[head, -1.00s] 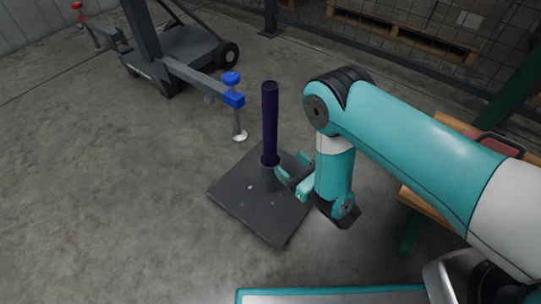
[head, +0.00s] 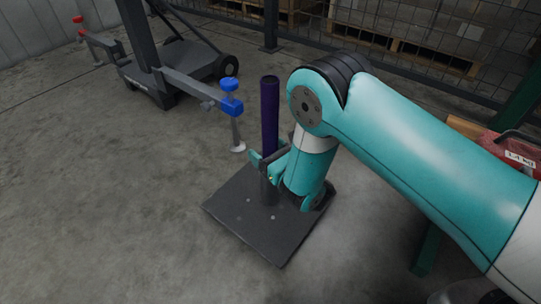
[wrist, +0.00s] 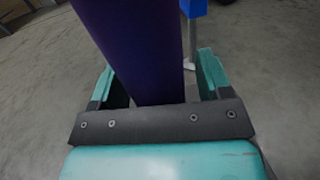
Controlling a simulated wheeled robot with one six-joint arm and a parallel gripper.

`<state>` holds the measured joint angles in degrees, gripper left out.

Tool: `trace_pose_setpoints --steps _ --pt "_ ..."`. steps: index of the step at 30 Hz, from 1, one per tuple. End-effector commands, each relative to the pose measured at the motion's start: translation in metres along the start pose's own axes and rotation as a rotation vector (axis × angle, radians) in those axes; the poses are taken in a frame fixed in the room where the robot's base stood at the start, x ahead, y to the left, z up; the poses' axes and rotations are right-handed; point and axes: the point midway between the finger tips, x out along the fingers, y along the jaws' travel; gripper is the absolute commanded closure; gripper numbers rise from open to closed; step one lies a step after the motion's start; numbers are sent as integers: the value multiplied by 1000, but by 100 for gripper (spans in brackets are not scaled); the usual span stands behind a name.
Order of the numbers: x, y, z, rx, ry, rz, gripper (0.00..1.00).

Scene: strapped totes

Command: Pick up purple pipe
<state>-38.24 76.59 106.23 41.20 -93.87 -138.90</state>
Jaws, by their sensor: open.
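The purple pipe (head: 269,115) stands upright in a dark socket on a square base plate (head: 235,212) on the floor. My gripper (head: 268,163) is at the lower part of the pipe, just above the socket. In the wrist view the pipe (wrist: 135,45) rises between the two teal fingers of my gripper (wrist: 157,80), with a gap visible on the right side. The fingers are open and around the pipe. The pipe's lower end is hidden in the socket and behind the gripper.
A dark wheeled stand (head: 165,75) with a blue-clamped arm (head: 231,100) reaches close to the pipe on the left. A red case (head: 512,150) sits at the right. A mesh fence (head: 400,45) runs along the back. Floor at the left front is clear.

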Motion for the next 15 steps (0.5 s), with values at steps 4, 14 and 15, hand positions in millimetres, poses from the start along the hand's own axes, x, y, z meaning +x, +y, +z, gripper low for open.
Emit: trace_pose_setpoints --steps 4,14,15 --pt "1 0 0 1 1 -1 29" --pt "1 0 0 1 1 -1 86" --pt "1 0 1 1 -1 0 92"
